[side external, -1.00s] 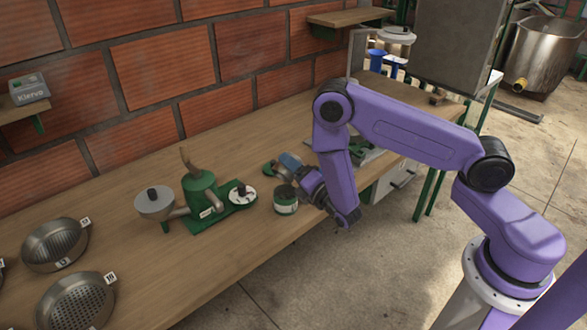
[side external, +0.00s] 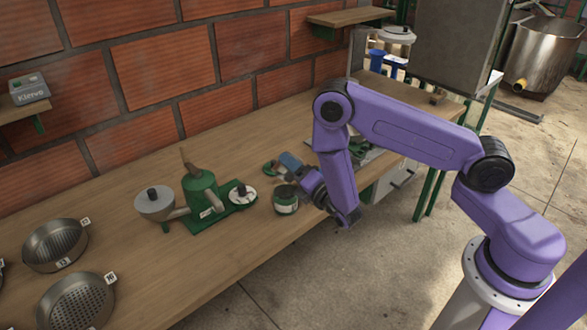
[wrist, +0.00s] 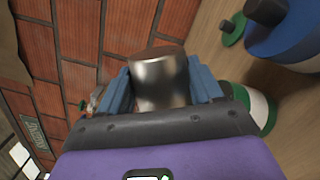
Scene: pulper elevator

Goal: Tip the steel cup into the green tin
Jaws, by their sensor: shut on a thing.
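My gripper (side external: 291,163) is above the wooden bench, close over the green tin. In the wrist view its two blue fingers (wrist: 162,88) are shut on the steel cup (wrist: 160,80), one on each side. In the side view the cup is small and mostly hidden by the gripper. I cannot tell its exact tilt or what is in it. The green tin (side external: 286,203) stands upright on the bench just below the gripper, with a pale label band. Its green and white side also shows in the wrist view (wrist: 263,108), to the right of the gripper.
A green pulper (side external: 200,195) with a grey hopper stands left of the tin. A small green disc (side external: 270,168) lies behind the tin. Steel sieve bowls (side external: 55,243) sit at the front left. A blue and white container (wrist: 286,38) shows in the wrist view. The brick wall is behind.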

